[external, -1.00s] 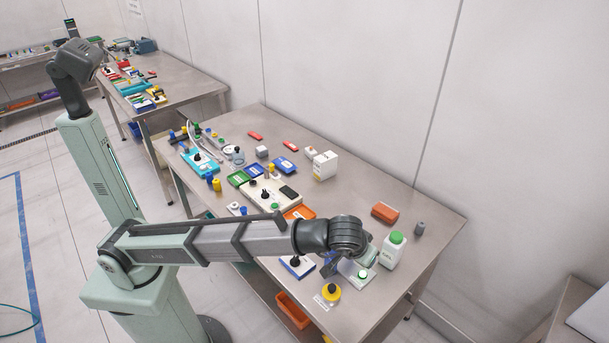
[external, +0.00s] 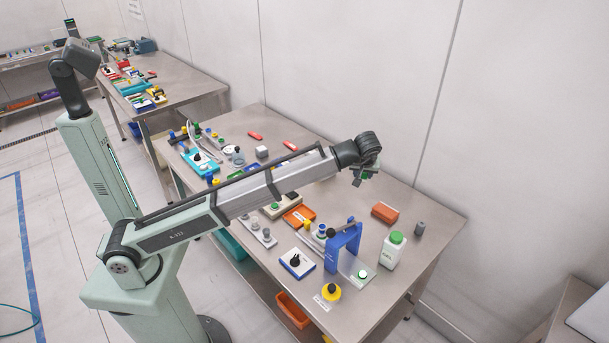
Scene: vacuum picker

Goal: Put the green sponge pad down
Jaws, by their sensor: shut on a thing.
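My gripper (external: 362,177) is raised above the back right part of the metal table (external: 425,195). It is shut on a small green piece (external: 371,179), seen in the external view as a dark green edge at the fingers and taken to be the green sponge pad. The fingers and wrist hide much of it. It appears held in the air, apart from the table.
An orange-red block (external: 385,213), a white bottle with a green cap (external: 393,251) and a grey cylinder (external: 420,228) stand at the right. A blue frame (external: 343,249) stands on a pale plate. Bare table shows behind the orange-red block.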

